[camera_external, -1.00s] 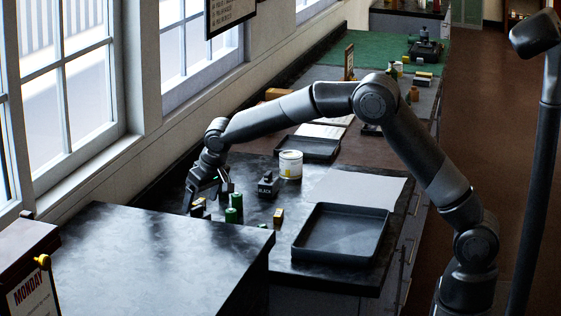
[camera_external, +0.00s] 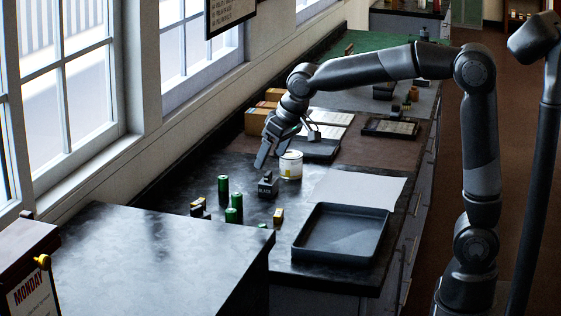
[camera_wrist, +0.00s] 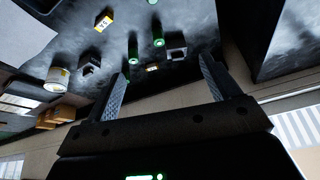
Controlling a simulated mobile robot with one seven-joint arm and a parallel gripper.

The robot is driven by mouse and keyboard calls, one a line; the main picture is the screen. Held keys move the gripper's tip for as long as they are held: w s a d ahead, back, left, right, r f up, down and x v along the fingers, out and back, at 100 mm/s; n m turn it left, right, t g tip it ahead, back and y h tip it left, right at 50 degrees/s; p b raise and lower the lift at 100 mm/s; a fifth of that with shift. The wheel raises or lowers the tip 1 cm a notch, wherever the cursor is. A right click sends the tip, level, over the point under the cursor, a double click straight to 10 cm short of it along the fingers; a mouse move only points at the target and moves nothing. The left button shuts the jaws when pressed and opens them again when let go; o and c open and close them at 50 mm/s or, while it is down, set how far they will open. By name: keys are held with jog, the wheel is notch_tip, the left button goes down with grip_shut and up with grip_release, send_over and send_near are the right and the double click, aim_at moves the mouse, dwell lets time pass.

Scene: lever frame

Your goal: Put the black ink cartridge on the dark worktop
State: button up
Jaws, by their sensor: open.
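The black ink cartridge (camera_external: 267,187), a small dark block lettered BLACK, stands on the dark worktop (camera_external: 178,185), near a white tin. In the wrist view it appears as a dark block (camera_wrist: 88,64) left of the fingers. My gripper (camera_external: 287,150) is in the air above and behind the cartridge, near the tin, apart from it. Its fingers are spread, and nothing is between them; they also show apart in the wrist view (camera_wrist: 163,66).
Several green cylinders (camera_external: 223,186) and small yellow-black blocks (camera_external: 278,217) stand left and front of the cartridge. The white tin (camera_external: 290,165) is just behind it. A grey tray (camera_external: 341,258) and pale sheet (camera_external: 358,187) lie right. A raised dark counter (camera_external: 155,262) is in front.

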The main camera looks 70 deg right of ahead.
jog(key=s+a+f+n, duration=0.1)
jog(key=s, duration=1.3)
jog(key=s+f+n+y, duration=0.1)
jog(key=s+f, duration=0.1)
jog(key=s, duration=1.2)
jog(key=shift+s+a+f+n+t, duration=0.25)
jog(key=shift+a+f+n+t, duration=0.05)
jog(key=shift+a+n+t, duration=0.1)
